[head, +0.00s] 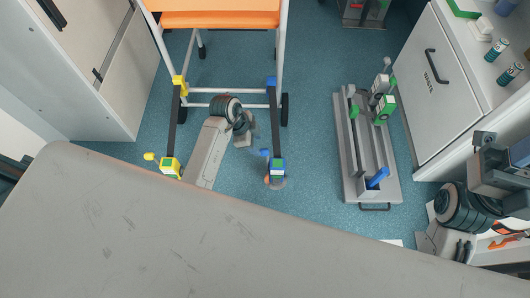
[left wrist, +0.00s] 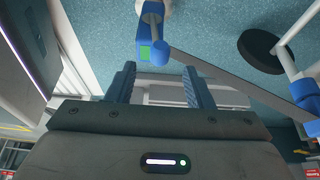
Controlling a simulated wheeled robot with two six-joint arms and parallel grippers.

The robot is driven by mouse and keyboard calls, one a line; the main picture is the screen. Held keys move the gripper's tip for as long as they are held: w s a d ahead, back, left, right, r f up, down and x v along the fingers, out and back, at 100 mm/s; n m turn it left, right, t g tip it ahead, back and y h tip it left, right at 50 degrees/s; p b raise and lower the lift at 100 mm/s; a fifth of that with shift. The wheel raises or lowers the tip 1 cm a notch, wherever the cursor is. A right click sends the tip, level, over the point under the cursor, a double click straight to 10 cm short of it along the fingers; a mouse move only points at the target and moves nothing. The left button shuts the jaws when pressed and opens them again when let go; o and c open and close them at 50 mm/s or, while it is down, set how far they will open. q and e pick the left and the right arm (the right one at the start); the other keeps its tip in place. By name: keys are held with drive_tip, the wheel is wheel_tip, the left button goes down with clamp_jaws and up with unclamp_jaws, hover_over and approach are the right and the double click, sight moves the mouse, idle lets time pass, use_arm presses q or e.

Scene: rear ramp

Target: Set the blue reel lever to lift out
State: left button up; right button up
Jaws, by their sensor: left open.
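The blue reel (head: 277,166) stands on the floor at the lower right of the wheeled chair, with a green-and-white label. Its small blue lever (head: 264,152) sticks out to its upper left. A dark strap runs from the reel up to a blue hook (head: 271,81) on the chair frame. My left gripper (head: 249,138) is a little above and left of the reel, open and empty. In the left wrist view the blue reel (left wrist: 151,42) lies beyond and between the two open fingers (left wrist: 160,84); I see no contact. My right arm shows at the right edge; its fingers are unclear.
A matching yellow reel (head: 169,168) with a yellow lever stands to the left. The orange-seated chair (head: 222,19) is behind. A grey floor tray (head: 350,187) with green and blue parts lies to the right, beside a white cabinet (head: 428,95). Floor between is clear.

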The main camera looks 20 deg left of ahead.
sight(262, 150)
use_arm(q)
drive_tip(key=b+x, duration=0.3)
drive_tip(key=x, duration=0.4)
drive_tip(key=shift+w+d+f, duration=0.1)
drive_tip(key=shift+d+f, duration=0.05)
drive_tip(key=shift+f, duration=0.15)
clamp_jaws()
